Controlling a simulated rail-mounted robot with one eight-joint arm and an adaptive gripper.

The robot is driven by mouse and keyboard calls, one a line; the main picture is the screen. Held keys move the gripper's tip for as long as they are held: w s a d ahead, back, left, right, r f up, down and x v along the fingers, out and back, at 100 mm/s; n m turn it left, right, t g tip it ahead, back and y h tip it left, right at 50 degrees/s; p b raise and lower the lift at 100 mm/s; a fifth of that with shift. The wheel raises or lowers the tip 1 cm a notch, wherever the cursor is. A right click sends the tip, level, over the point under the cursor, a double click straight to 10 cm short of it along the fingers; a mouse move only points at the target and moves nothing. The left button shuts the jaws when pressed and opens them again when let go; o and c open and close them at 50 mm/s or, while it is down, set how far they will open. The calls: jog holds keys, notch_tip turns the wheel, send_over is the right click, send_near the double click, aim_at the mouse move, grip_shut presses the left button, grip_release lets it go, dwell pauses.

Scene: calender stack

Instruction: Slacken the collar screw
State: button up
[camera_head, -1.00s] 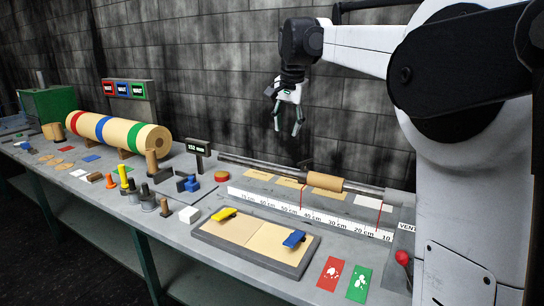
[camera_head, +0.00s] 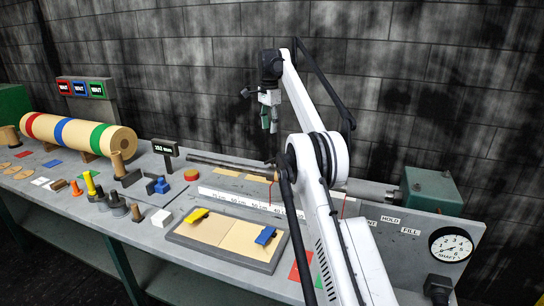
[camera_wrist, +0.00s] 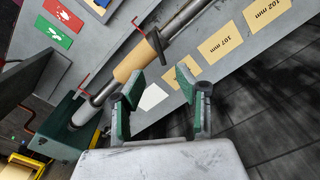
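In the wrist view a grey shaft (camera_wrist: 184,22) runs diagonally and carries a tan sleeve (camera_wrist: 133,62). A dark upright bar with a rounded end (camera_wrist: 157,46) stands at the sleeve's edge; it may be the collar screw, but I cannot tell for sure. My gripper (camera_wrist: 160,80) is open and empty, its two green-padded fingers apart, with the sleeve and bar beyond the fingertips. In the head view my gripper (camera_head: 269,125) hangs above the shaft (camera_head: 225,163), clear of it.
A green housing (camera_head: 432,188) stands at the shaft's right end. A framed board (camera_head: 225,257) with yellow and blue clips lies in front. A striped roll (camera_head: 75,133) and a 152 mm display (camera_head: 165,147) stand left. The wall is close behind the bench.

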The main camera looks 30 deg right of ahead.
aim_at(272, 160)
jog(key=shift+m, duration=0.3)
jog(key=f+b, duration=0.1)
jog(key=f, duration=0.1)
jog(key=d+f+b, duration=0.1)
jog(key=f, duration=0.2)
jog(key=shift+d, duration=0.1)
notch_tip(272, 160, down, 10)
jog(key=shift+f, duration=0.15)
grip_shut()
